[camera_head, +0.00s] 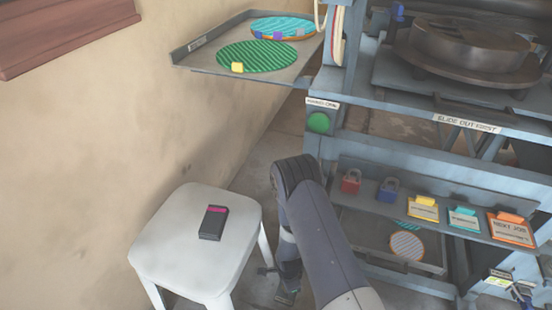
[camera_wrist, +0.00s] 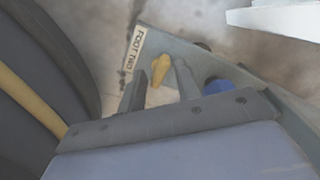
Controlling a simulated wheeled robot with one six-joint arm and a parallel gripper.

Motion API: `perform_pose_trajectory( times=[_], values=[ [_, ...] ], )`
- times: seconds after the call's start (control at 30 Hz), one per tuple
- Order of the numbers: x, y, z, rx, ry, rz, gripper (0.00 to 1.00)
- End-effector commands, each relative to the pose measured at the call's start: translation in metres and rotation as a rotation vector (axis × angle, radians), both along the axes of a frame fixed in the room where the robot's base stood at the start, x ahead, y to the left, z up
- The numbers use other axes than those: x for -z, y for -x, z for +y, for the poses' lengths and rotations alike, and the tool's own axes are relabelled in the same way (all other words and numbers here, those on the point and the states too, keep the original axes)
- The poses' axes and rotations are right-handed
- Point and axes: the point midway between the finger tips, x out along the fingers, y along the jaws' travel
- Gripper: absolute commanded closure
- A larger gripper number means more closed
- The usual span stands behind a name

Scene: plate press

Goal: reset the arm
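My arm (camera_head: 318,235) reaches down in front of the press frame, between the white stool and the lower shelves. My gripper (camera_head: 277,284) hangs low near the floor in the head view, partly hidden by the arm. In the wrist view my gripper (camera_wrist: 159,70) has its two fingers apart. A small yellow piece (camera_wrist: 158,72) shows in the gap between them, apparently beyond the fingers on or over a grey tray (camera_wrist: 205,65) with a label that seems to read "FOOT TRAY". I cannot tell whether the fingers touch it. A blue round thing (camera_wrist: 217,86) shows beside it.
A white stool (camera_head: 190,255) with a black and pink block (camera_head: 213,222) stands left of my arm. A shelf (camera_head: 455,232) with padlocks and cards is to the right. Above are a tray (camera_head: 190,61) with green and blue plates and a green button (camera_head: 319,122).

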Motion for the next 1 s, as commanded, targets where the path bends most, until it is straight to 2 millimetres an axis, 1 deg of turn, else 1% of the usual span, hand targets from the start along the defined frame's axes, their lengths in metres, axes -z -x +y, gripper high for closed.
perform_pose_trajectory(
  times=[0.8,1.0],
  values=[
    [-0.0026,0.0004,-0.0001,-0.676,0.000,0.000,0.68],
    [-0.0020,0.0003,0.0002,-0.819,-0.001,-0.001,0.68]
  ],
)
